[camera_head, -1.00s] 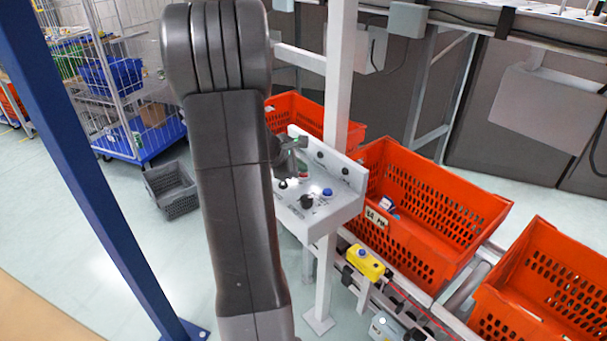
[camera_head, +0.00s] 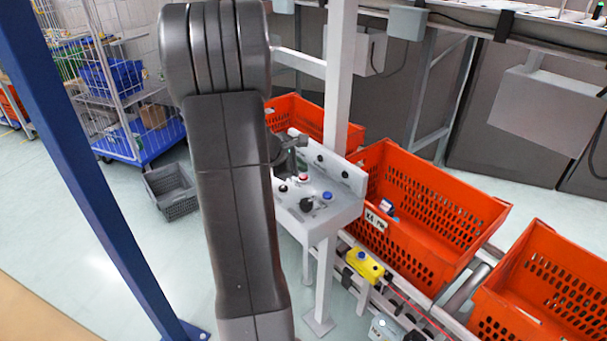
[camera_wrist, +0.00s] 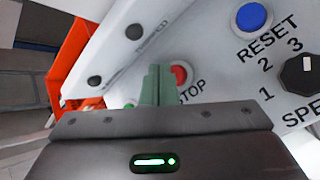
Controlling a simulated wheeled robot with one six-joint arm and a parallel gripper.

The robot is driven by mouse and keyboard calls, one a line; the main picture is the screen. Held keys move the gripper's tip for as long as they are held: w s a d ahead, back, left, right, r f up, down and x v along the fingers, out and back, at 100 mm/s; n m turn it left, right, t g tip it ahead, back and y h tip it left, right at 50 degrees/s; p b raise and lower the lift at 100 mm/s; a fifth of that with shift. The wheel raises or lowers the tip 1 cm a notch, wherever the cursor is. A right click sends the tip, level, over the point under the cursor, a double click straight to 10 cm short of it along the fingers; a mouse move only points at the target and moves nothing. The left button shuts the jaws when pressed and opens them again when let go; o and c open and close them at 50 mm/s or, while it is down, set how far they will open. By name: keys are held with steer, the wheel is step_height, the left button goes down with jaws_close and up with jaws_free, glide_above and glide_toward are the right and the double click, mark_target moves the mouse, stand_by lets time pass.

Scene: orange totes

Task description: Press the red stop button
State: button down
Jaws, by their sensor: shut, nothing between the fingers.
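The red stop button (camera_wrist: 179,75) sits on a pale control panel (camera_wrist: 215,70), beside the printed word STOP. In the head view the red button (camera_head: 304,177) shows small on the panel, just below my gripper (camera_head: 292,158). In the wrist view my gripper (camera_wrist: 158,72) is shut and empty. Its greenish fingers point at the panel and cover the button's left side. I cannot tell whether the fingertips touch the button.
A blue RESET button (camera_wrist: 254,16) and a black numbered knob (camera_wrist: 299,75) are on the same panel, right of the stop button. A white post (camera_head: 338,90) rises behind the panel. Orange totes (camera_head: 430,215) stand to the right. A grey crate (camera_head: 172,190) is on the floor at left.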

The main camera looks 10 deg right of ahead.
mark_target(300, 179)
steer(key=shift+r, duration=0.1)
step_height(300, 179, up, 5)
steer(key=p, duration=0.4)
stand_by(0.3)
stand_by(0.7)
